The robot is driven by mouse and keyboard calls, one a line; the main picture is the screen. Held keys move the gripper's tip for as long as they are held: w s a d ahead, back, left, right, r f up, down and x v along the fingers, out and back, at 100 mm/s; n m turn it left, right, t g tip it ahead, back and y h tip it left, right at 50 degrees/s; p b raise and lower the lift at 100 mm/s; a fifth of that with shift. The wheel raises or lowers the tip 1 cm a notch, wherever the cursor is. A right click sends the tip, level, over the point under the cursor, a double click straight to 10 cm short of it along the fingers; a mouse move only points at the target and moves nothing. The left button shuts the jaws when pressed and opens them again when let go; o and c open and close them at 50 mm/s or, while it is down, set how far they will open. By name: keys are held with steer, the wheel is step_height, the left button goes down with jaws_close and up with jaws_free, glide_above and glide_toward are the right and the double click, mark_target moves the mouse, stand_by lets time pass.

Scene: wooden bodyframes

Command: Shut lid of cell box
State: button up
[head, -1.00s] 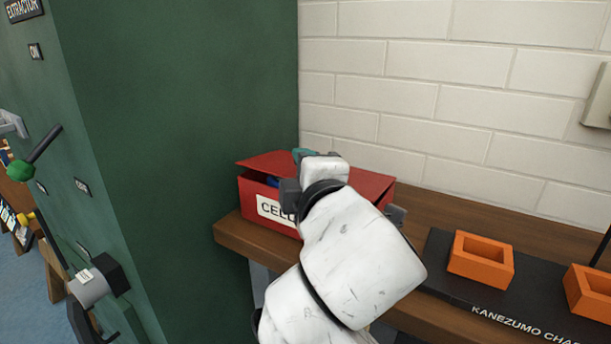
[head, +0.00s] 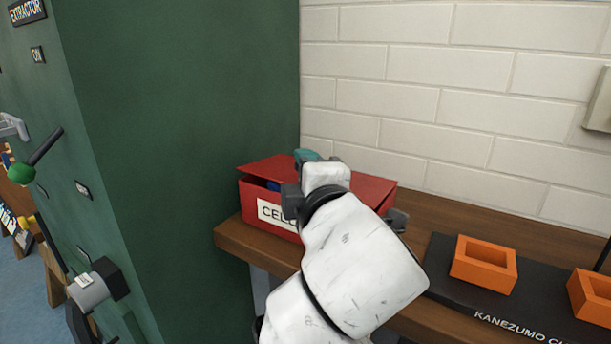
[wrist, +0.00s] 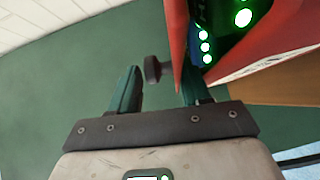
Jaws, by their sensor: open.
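The red cell box (head: 252,200) sits on the wooden bench, with a partly hidden white label starting "CELL". Its red lid (head: 262,169) is partly raised, leaving a dark gap at the left front with something blue inside. My arm hides the middle of the box and lid. My gripper (head: 307,156) is at the lid's top, its teal tip showing beyond my wrist. In the wrist view my gripper (wrist: 158,88) is open. A thin red panel (wrist: 177,45) reaches down beside the right finger, and a dark knob (wrist: 152,69) shows between the fingers. Green-lit cells (wrist: 205,47) show inside the box.
A green cabinet wall (head: 180,120) stands close on the left of the box. A white brick wall (head: 450,100) is behind. To the right, orange holders (head: 484,276) stand on a black charger base (head: 440,272).

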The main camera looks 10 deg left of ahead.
steer(key=shift+a+f, duration=0.1)
steer(key=shift+f, duration=0.15)
